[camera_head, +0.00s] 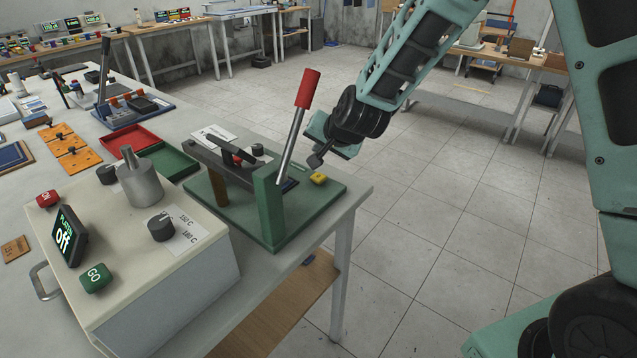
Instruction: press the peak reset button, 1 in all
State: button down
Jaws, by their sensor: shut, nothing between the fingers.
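A small yellow button (318,178) sits on the right part of the green base plate (329,194) of a lever press; I cannot read a label that names it as the peak reset button. My gripper (315,161) is shut and empty. In the picture it is just above the yellow button, pointing down and left. I cannot tell from this one view whether it touches the button or hangs above it. The button's top shows and is not covered by the gripper.
The red-handled lever (307,90) stands just left of my gripper, near the press's green upright (267,210). A cream control box (190,245) with a dial, a red and a green button is at front left. The floor right of the table is clear.

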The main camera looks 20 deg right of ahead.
aim_at(320, 179)
jog(key=shift+f+b, duration=1.7)
jog(key=shift+f, duration=0.85)
jog(key=shift+f+b, duration=0.4)
jog(key=shift+f+b, duration=0.45)
jog(key=shift+f, duration=0.05)
dwell(0.5)
jog(key=shift+r, duration=0.15)
jog(key=shift+r+p, duration=0.75)
jog(key=shift+r, duration=0.05)
notch_tip(320, 179, up, 5)
jog(key=p, duration=0.4)
